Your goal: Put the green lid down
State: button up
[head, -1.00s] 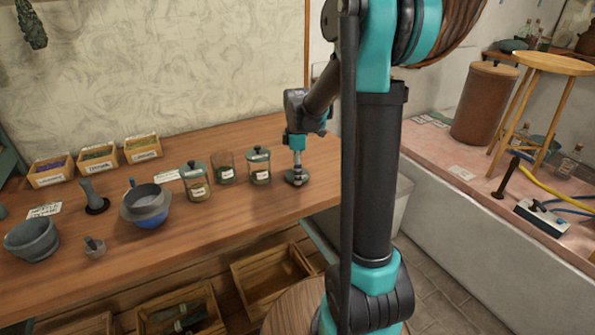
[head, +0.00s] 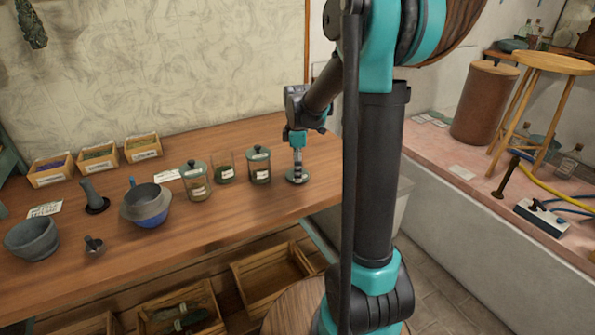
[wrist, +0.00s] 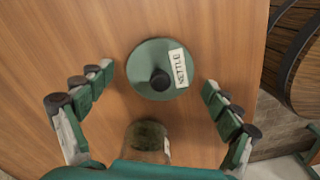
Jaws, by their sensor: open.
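The green lid (wrist: 152,84) lies flat on the wooden table, its dark knob and paper label facing up. In the head view the lid (head: 297,179) is near the table's right end. My gripper (wrist: 158,80) is open above it, with one finger on each side and clear space between the fingers and the rim. In the head view my gripper (head: 297,168) points straight down over the lid. A lidless glass jar (head: 223,167) with dark green contents stands to the left, between two lidded jars.
The lidded jar (head: 259,167) stands closest to my gripper on the left. Another lidded jar (head: 195,182), a blue-grey bowl (head: 146,205) and a stone mortar (head: 32,238) are farther left. The table (head: 225,222) is clear in front of the jars. Its right edge is close to the lid.

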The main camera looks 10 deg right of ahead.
notch_tip(320, 180, up, 11)
jog(key=s+f+m, duration=0.2)
jog(key=s, duration=0.1)
jog(key=s+d+f+m+t, duration=0.1)
jog(key=s+f+m, duration=0.2)
jog(key=s+d+f+m+t, duration=0.1)
jog(key=s+f+m, duration=0.1)
jog(key=s, duration=0.2)
jog(key=shift+s+d+f+m, duration=0.1)
jog(key=shift+d+f+m, duration=0.15)
jog(key=shift+f+m, duration=0.05)
jog(key=s+d+f+m+t, duration=0.1)
jog(key=s+f+m+t, duration=0.1)
jog(key=s+f+m, duration=0.6)
jog(key=s+f, duration=0.1)
jog(key=s, duration=0.3)
jog(key=shift+d+m, duration=0.3)
jog(key=shift+w+r, duration=0.1)
